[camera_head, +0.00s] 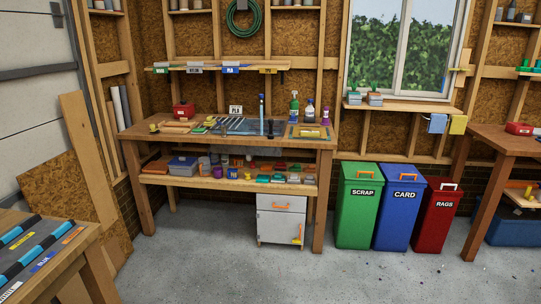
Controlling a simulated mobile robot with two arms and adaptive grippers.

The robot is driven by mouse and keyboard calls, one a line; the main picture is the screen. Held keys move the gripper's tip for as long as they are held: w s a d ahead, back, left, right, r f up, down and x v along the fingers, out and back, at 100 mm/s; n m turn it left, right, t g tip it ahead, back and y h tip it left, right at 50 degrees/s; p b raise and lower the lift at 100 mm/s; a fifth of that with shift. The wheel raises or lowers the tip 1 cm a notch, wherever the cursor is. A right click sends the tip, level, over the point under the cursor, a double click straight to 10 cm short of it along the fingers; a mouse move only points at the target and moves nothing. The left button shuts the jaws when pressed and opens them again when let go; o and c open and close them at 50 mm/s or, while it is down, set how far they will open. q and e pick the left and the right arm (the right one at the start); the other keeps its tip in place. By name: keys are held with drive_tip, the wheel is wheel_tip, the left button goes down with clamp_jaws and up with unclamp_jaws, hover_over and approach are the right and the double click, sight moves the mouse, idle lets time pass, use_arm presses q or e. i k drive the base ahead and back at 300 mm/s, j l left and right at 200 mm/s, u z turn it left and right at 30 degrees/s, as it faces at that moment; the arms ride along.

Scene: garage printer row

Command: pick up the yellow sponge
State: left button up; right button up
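I cannot make out the yellow sponge for certain at this distance. A small yellow block (309,132) lies on a mat at the right end of the back workbench (200,141), and it is too small to identify. Another small yellow item (154,128) sits at the bench's left end. A yellow cloth-like piece (458,125) hangs below the window sill on the right. Neither of my grippers is in view.
Green (357,215), blue (399,217) and red (436,220) bins stand right of the bench. A grey cabinet (280,222) stands under it. Tables stand at front left (75,257) and right (500,142).

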sight(210, 122)
drive_tip(key=i+l+u, duration=0.2)
drive_tip(key=i, duration=0.4)
drive_tip(key=i+l+u, duration=0.2)
drive_tip(key=i, duration=0.4)
drive_tip(key=i+l+u, duration=0.2)
drive_tip(key=i+l, duration=0.15)
drive_tip(key=i, duration=0.25)
drive_tip(key=i+l+u, duration=0.2)
drive_tip(key=i+l, duration=0.2)
drive_tip(key=i, duration=0.15)
